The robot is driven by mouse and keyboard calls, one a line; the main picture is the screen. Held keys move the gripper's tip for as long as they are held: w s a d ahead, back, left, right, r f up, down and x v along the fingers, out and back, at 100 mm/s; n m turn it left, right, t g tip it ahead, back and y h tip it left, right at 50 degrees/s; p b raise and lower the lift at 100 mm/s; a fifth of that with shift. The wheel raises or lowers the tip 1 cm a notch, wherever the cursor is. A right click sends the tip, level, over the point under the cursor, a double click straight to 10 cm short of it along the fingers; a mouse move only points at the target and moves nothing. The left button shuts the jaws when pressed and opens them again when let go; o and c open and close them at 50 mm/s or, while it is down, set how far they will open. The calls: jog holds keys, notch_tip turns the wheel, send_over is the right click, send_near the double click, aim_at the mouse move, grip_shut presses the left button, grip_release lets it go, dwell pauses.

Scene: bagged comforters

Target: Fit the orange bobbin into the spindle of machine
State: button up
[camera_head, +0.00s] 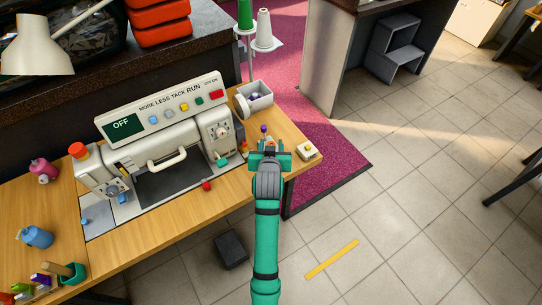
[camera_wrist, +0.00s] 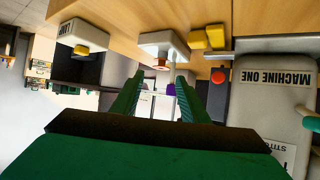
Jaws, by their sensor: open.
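In the wrist view, which is upside down, a small orange piece (camera_wrist: 161,64), likely the orange bobbin, shows at a pale grey stand (camera_wrist: 160,40). A purple piece (camera_wrist: 171,89) shows beside it, and also above my gripper in the head view (camera_head: 264,129). My gripper (camera_head: 268,152) is open at the table's right end. Its fingertips (camera_wrist: 161,80) frame the orange piece from a distance; nothing is held. The cream machine (camera_head: 165,140) stands left of my gripper and reads "OFF". Its label "MACHINE ONE" (camera_wrist: 276,77) shows in the wrist view. I cannot clearly tell which part is the spindle.
A white block (camera_head: 307,151) sits right of my gripper, near the table edge. A grey bin (camera_head: 256,98) with small items stands behind. A red button (camera_head: 207,186) lies at the machine's front. Thread cones (camera_head: 263,32) stand farther back.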

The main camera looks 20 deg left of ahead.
jog(key=v, duration=1.2)
jog(key=s+d+f+m+t+h, duration=0.2)
jog(key=s+d+f, duration=0.7)
jog(key=s+d, duration=0.45)
jog(key=s+d+r+m+h, duration=0.1)
jog(key=s+d+r, duration=0.1)
jog(key=s, duration=0.7)
jog(key=s+d+r+t, duration=0.1)
jog(key=s+d+r, duration=0.1)
jog(key=s, duration=0.8)
jog(key=shift+s+m+t+h, duration=0.2)
jog(key=shift+m+t+h, duration=0.1)
jog(key=shift+m+h, duration=0.1)
jog(key=shift+r, duration=0.15)
